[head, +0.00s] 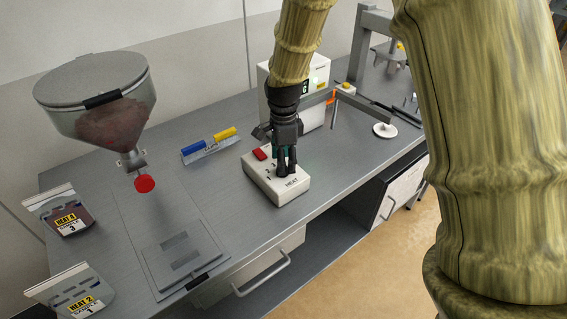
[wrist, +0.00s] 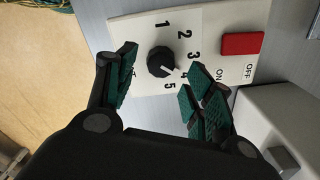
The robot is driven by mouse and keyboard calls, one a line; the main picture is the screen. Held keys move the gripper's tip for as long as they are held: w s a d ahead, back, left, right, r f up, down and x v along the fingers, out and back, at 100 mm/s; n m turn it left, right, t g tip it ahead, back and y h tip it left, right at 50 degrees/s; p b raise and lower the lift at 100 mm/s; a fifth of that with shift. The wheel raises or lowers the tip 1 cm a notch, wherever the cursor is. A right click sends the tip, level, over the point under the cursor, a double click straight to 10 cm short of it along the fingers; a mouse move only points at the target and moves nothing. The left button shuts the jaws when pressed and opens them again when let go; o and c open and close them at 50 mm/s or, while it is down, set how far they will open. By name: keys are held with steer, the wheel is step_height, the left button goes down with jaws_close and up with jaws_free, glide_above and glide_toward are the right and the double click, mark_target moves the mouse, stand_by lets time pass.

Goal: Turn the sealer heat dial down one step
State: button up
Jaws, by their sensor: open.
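The sealer heat dial is a black round knob (wrist: 161,62) on a white control box (head: 262,186), with numbers 1 to 5 around it in the wrist view. Its white pointer line points toward the 4. My gripper (wrist: 159,78) is open, with one green-padded finger on each side of the knob and visible gaps between pads and knob. In the head view my gripper (head: 286,168) points down over the box and hides the knob. A red ON/OFF switch (wrist: 242,43) sits beside the dial; it also shows in the head view (head: 260,154).
A hopper (head: 95,95) stands at the left of the grey bench. A rack with blue and yellow items (head: 208,146) sits behind. A white machine (head: 318,95) stands close behind my gripper.

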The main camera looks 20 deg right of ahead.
steer(key=shift+f, duration=1.4)
steer(key=c, duration=1)
